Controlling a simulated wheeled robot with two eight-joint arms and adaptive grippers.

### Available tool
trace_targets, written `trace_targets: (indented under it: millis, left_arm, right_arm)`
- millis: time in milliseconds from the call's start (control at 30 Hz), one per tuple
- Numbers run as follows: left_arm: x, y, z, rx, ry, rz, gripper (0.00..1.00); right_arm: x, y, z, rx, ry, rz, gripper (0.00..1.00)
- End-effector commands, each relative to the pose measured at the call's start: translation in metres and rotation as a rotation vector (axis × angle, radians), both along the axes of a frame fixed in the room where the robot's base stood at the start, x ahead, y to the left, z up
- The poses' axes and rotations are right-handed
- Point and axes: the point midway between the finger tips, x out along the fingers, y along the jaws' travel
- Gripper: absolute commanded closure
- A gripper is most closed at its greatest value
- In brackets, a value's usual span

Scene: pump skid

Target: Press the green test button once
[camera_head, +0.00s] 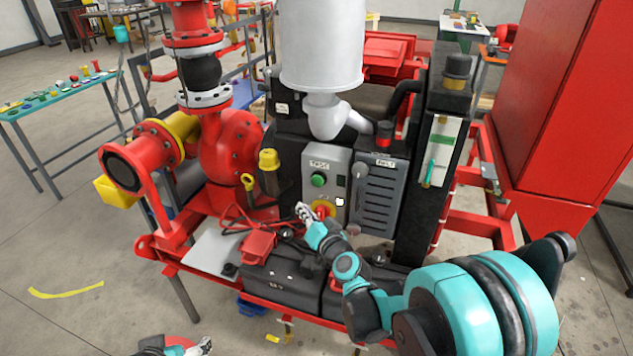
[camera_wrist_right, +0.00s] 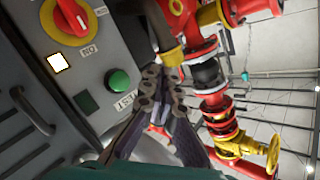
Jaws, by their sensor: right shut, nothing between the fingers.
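The green test button (camera_head: 318,180) is on the upper part of a grey control box (camera_head: 338,166) labelled TEST. It also shows as a green dome in the right wrist view (camera_wrist_right: 119,81). My right gripper (camera_head: 303,211) is shut and empty, in front of the box's lower left edge, below the button in the head view. In the right wrist view its fingertips (camera_wrist_right: 158,72) lie just right of the button, with a gap in the picture. Whether they touch the panel I cannot tell. My left gripper (camera_head: 204,346) is at the bottom edge, mostly cut off.
A red knob on a yellow plate (camera_wrist_right: 72,15) is near the button on the same panel, beside a lit white square (camera_wrist_right: 57,62). A louvred grey cabinet (camera_head: 377,190) adjoins the box. Black batteries (camera_head: 285,278) and cables lie below; a yellow-capped fitting (camera_head: 268,160) stands left.

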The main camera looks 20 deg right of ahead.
Motion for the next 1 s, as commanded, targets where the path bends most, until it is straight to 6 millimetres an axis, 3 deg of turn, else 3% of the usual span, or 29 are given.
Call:
trace_targets:
  millis: [367,800,1000]
  left_arm:
    - [0.000,0.000,0.000,0.000,0.000,0.000,0.17]
    - [0.000,0.000,0.002,0.000,0.000,0.000,0.17]
    - [0.000,0.000,0.000,0.000,0.000,0.000,0.17]
  right_arm:
    - [0.009,-0.006,0.000,0.000,0.001,0.000,1.00]
    - [0.057,-0.039,0.000,-0.001,0.001,0.000,1.00]
    - [0.070,-0.047,0.000,0.000,0.002,0.001,1.00]
